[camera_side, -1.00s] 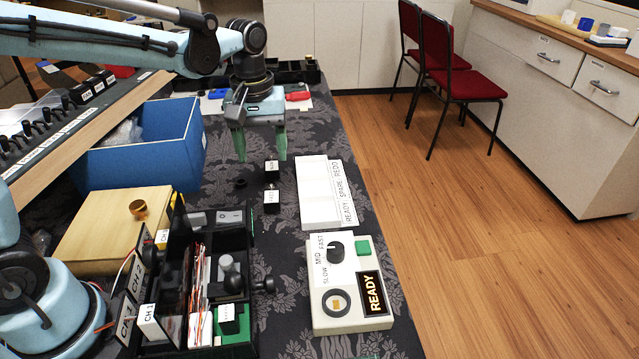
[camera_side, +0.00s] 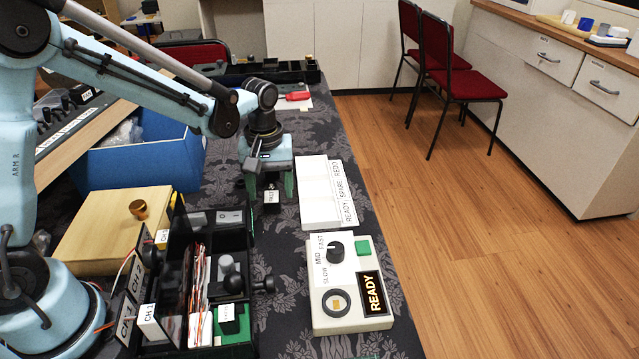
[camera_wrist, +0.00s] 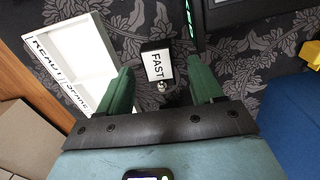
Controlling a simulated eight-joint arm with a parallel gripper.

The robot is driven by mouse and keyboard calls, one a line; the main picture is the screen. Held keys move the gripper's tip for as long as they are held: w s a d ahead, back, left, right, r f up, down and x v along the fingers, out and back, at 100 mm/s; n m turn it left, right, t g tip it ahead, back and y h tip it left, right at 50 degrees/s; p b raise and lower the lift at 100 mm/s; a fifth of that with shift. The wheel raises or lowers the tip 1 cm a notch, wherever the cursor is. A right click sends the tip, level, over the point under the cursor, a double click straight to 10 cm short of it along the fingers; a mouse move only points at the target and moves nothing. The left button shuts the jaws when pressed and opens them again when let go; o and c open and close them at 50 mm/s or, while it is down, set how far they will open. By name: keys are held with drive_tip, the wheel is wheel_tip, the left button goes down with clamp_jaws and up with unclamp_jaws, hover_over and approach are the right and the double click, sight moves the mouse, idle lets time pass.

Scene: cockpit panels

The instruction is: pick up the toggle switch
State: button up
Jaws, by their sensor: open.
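The toggle switch is a small black block with a white FAST label (camera_wrist: 157,65) and a shiny metal tip at its near end in the wrist view. In the side view its black body with white label (camera_side: 271,198) sits on the dark patterned cloth. My gripper (camera_side: 270,188) is open, with green fingers pointing down close above and around the block's spot. In the wrist view my gripper (camera_wrist: 160,76) has one finger on each side of the switch, with gaps between. I cannot tell the exact height.
A white tray labelled READY, SPARE, REDO (camera_side: 315,207) lies close to the right of my gripper. A control box with READY (camera_side: 325,312) stands nearer. A black divided box (camera_side: 250,338) and a blue bin (camera_side: 150,170) stand to the left.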

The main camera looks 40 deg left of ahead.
drive_tip(key=shift+f, duration=1.45)
drive_tip(key=c, duration=1.1)
drive_tip(key=shift+r, duration=0.1)
